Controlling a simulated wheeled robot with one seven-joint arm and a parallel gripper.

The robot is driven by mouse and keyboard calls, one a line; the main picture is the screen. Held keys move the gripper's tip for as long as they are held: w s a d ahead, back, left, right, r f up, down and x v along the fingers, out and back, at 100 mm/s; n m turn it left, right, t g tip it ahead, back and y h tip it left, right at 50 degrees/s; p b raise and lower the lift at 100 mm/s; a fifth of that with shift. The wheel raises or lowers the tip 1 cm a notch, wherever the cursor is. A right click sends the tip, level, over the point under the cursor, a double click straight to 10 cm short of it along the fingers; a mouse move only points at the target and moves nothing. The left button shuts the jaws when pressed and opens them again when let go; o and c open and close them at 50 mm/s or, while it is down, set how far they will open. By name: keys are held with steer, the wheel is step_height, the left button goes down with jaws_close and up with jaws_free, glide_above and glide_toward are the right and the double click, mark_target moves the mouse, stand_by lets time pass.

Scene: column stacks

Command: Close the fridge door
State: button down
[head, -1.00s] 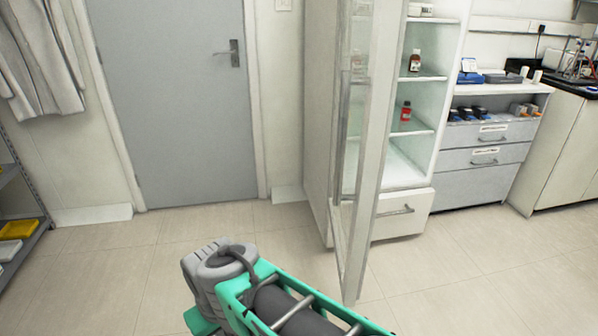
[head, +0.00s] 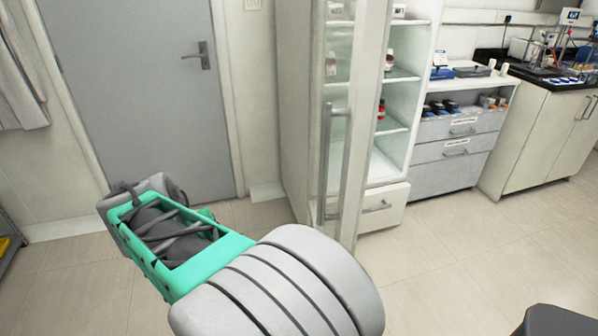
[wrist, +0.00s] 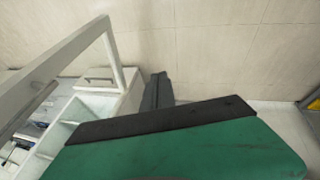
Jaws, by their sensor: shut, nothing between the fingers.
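The fridge (head: 297,120) is a tall white cabinet whose glass door (head: 362,150) stands open. The door's long vertical handle (head: 327,165) faces my side in the head view. Open shelves show to the right of the door. In the wrist view the white door frame (wrist: 112,55) rises at the left, with the fridge drawer (wrist: 97,84) behind it. My gripper (wrist: 156,82) shows there as dark, shut, empty fingers, to the right of the door frame. No touch between them is clear. In the head view the gripper is out of sight.
A grey drawer unit (head: 436,168) stands right of the fridge, then a white cabinet with a black top (head: 550,130). A grey room door (head: 140,100) is at the left. The tiled floor (head: 440,270) in front is clear.

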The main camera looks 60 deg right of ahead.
steer(key=s+d+r+m+g+h+p, duration=0.2)
steer(key=s+d+r+m+g+p, duration=0.35)
steer(key=d+r, duration=0.8)
steer(key=s+d+f+m+t, duration=0.1)
steer(key=s+d+f, duration=0.7)
steer(key=s+f, duration=0.1)
steer(key=shift+m+b, duration=0.25)
steer(key=shift+b, duration=0.05)
